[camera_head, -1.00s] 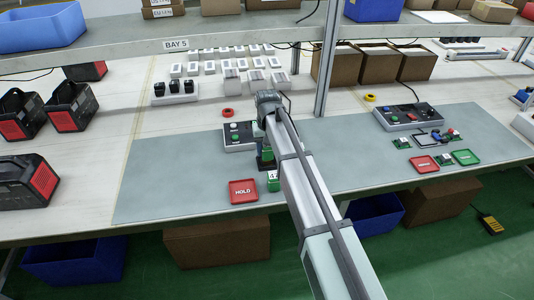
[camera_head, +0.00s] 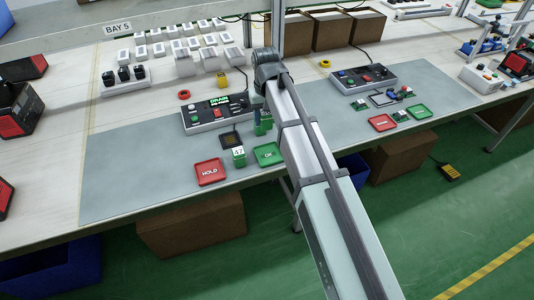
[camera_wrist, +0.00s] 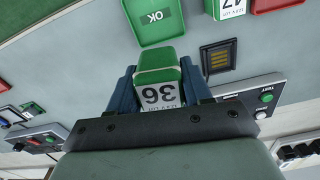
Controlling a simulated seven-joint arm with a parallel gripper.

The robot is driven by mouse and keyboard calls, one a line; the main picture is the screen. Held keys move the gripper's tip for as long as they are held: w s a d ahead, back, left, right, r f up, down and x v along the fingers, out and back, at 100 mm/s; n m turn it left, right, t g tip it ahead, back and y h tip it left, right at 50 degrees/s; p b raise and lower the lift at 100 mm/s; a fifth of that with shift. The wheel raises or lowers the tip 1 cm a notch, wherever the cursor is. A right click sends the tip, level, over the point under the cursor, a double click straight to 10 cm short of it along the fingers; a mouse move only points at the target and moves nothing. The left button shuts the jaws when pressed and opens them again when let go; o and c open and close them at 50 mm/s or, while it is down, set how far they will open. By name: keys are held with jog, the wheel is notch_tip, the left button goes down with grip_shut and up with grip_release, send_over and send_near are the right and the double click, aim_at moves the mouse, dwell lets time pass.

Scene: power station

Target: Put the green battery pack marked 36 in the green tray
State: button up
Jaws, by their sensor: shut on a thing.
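The green battery pack marked 36 (camera_wrist: 158,78) is between my gripper's blue fingers (camera_wrist: 160,88) in the wrist view, its white label facing the camera. In the head view my gripper (camera_head: 262,116) is shut on it, and a little green of the pack (camera_head: 263,128) shows below. It appears to be held above the grey mat. The green tray marked OK (camera_head: 268,154) lies in front of my gripper and looks empty. It also shows at the top of the wrist view (camera_wrist: 153,22).
A green pack marked 47 (camera_head: 238,157) stands between the green tray and the red HOLD tray (camera_head: 208,172). A dark pad with contacts (camera_head: 230,140) lies behind it, near a grey test box (camera_head: 214,114). The mat's left part is clear.

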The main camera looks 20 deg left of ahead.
jog(key=shift+n, duration=0.7)
jog(key=shift+s+d+f, duration=0.35)
jog(key=shift+s+f, duration=0.05)
jog(key=shift+f, duration=1.35)
jog(key=shift+s+d+f, duration=0.35)
jog(key=shift+s+f, duration=0.1)
jog(key=shift+f, duration=1.25)
jog(key=shift+s+d+f, duration=0.35)
jog(key=shift+s+f, duration=0.05)
jog(key=shift+f, duration=1.35)
jog(key=shift+f, duration=0.1)
jog(key=o, duration=1.3)
notch_tip(320, 180, up, 12)
jog(key=shift+r, duration=0.1)
